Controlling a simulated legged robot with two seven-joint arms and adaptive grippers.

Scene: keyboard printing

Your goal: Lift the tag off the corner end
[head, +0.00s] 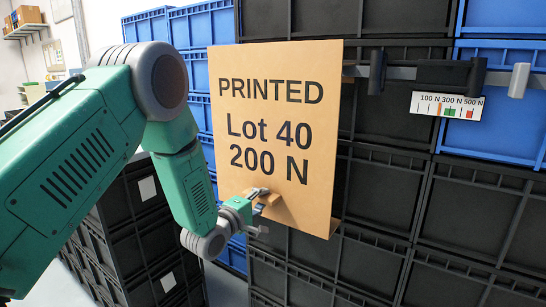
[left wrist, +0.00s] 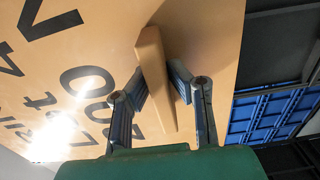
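The tag is a large tan board (head: 275,105) printed "PRINTED Lot 40 200 N". It stands upright in front of the crates, with its top right edge beside the left end of a grey bar (head: 402,73). How it attaches there is hidden behind the board. A tan block handle (head: 274,204) sticks out from its lower part; it also shows in the left wrist view (left wrist: 154,75). My left gripper (head: 257,197) is at this handle. Its two fingers (left wrist: 157,72) lie on either side of it and appear closed onto it. My right gripper is not in view.
A white scale plate (head: 447,105) marked 100 N, 300 N, 500 N hangs below the bar. Dark posts (head: 376,72) and a grey peg (head: 519,80) stand out along it. Stacked black crates (head: 380,195) and blue crates (head: 500,125) fill the background.

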